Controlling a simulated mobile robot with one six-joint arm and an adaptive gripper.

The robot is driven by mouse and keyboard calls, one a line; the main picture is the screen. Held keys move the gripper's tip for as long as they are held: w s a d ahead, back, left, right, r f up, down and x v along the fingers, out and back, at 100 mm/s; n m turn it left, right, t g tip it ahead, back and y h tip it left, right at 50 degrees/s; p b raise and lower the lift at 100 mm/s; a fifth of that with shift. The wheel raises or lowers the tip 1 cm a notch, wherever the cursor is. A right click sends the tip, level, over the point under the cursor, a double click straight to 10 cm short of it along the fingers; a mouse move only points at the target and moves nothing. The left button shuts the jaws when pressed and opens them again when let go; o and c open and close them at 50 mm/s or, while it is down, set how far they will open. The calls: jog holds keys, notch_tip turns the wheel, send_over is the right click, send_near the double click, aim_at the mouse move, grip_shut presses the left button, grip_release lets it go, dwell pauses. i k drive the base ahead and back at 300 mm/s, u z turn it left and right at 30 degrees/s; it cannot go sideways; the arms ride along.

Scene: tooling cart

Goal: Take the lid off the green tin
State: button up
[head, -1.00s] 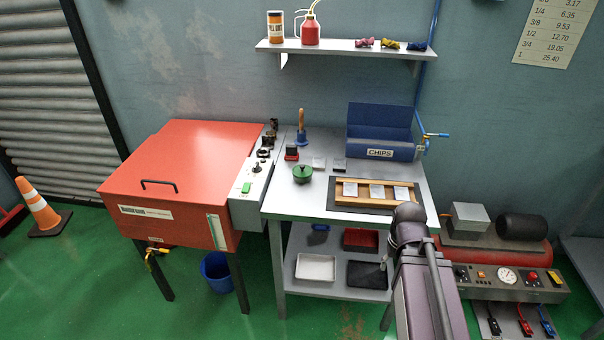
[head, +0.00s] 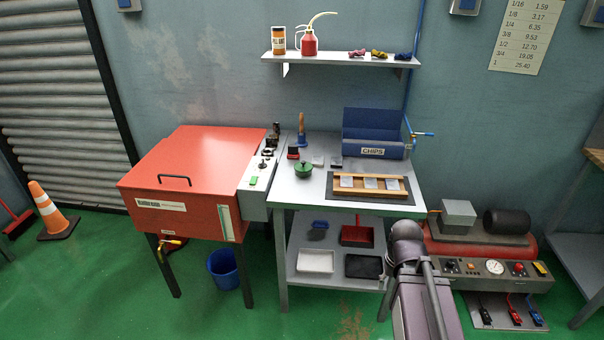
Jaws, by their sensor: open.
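The green tin (head: 304,170) stands upright on the grey bench top, left of the wooden rack. Its green lid, with a small knob on top, appears to be on it; the seam is too small to make out. My arm rises from the bottom right, in front of the bench's front right leg, well short of the tin. My gripper does not show; the arm's end is hidden or out of frame.
Near the tin on the bench (head: 294,196) are a dark red block (head: 293,153), a wooden-handled brush (head: 301,131), a wooden rack (head: 345,190) and a blue CHIPS bin (head: 372,135). A red cabinet (head: 185,165) stands left.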

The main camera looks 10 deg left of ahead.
aim_at(303, 166)
jog(key=u, duration=0.25)
jog(key=i, duration=1.15)
jog(key=u, duration=0.3)
